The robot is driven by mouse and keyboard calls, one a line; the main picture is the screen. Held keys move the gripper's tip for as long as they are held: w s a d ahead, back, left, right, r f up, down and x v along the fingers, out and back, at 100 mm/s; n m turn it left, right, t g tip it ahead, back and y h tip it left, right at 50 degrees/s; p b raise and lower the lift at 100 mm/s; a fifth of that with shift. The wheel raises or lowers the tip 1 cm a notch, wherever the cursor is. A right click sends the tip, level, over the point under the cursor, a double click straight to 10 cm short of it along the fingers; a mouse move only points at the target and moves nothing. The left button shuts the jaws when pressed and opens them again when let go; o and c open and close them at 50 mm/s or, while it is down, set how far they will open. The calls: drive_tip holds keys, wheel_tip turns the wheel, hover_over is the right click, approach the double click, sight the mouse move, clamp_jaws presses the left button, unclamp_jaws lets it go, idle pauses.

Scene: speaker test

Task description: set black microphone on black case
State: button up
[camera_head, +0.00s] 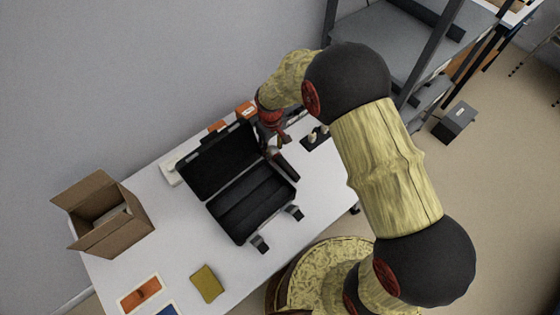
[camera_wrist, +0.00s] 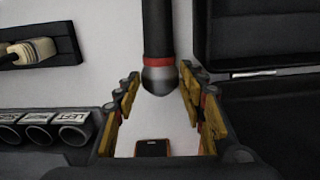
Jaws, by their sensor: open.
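The black microphone (camera_head: 288,168) lies on the white table, just right of the open black case (camera_head: 250,208). In the wrist view the microphone (camera_wrist: 158,35) has a dark handle, a red ring and a grey rounded head. My gripper (camera_head: 277,140) is low over the table at the microphone's head end. In the wrist view my gripper (camera_wrist: 160,78) is open, with yellow-padded fingers on either side of the microphone's head and a gap at each side. The case (camera_wrist: 255,45) shows at the right there. My arm hides part of the table in the head view.
An open cardboard box (camera_head: 120,232) stands at the table's left end. A small black tray (camera_head: 314,138) lies right of my gripper. A grey shelf (camera_head: 385,40) stands beyond.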

drive_tip(key=shift+c, duration=0.3)
drive_tip(key=shift+r, duration=0.1)
clamp_jaws()
drive_tip(key=shift+r, duration=0.1)
